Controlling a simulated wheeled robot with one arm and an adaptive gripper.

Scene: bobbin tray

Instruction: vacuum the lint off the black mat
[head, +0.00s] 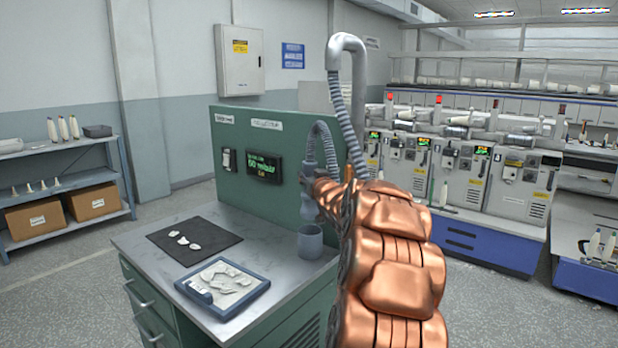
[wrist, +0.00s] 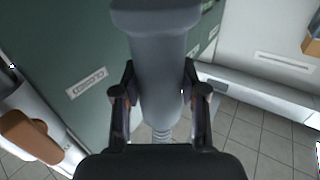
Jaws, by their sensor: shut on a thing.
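The black mat (head: 218,231) lies flat on the grey worktop, with three white lint pieces (head: 195,246) in a short row on it. My gripper (head: 311,187) is at the right of the worktop, shut on the grey vacuum nozzle (head: 309,210). The nozzle is roughly upright, its lower end at the mouth of a grey cup holder (head: 310,242); I cannot tell whether it is still inside. In the wrist view both fingers of my gripper (wrist: 159,82) press on the sides of the nozzle (wrist: 160,50). My copper arm hides the worktop's right end.
A blue-rimmed tray (head: 232,311) with white scraps lies in front of the mat. A ribbed hose (head: 351,120) hangs from a grey overhead pipe (head: 347,41). A green panel (head: 240,190) with a display stands behind the worktop. The worktop between mat and holder is clear.

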